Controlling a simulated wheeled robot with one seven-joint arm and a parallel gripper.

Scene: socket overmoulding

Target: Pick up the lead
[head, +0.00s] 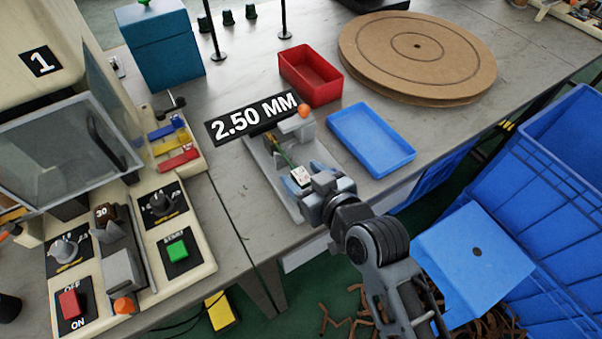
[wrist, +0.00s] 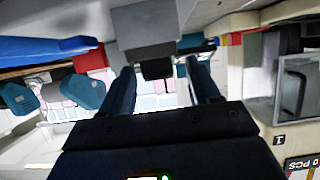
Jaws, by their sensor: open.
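In the head view a small grey fixture (head: 262,165) stands on the bench beside the "2.50 MM" label. A thin green strand (head: 284,157), which looks like the lead, runs from the fixture towards a small white piece with dark marks (head: 301,175). My gripper (head: 296,181) is open at this white piece; I cannot tell whether the fingers touch it. In the wrist view the fingers of my gripper (wrist: 162,88) are spread, with a dark block (wrist: 157,68) seen between and beyond them. The lead is not clear there.
A red tray (head: 310,75) and a blue tray (head: 371,140) lie behind and right of the fixture. A round brown board (head: 417,52) is at the back. The machine with a green button (head: 177,250) stands left. Blue crates (head: 560,190) stand right.

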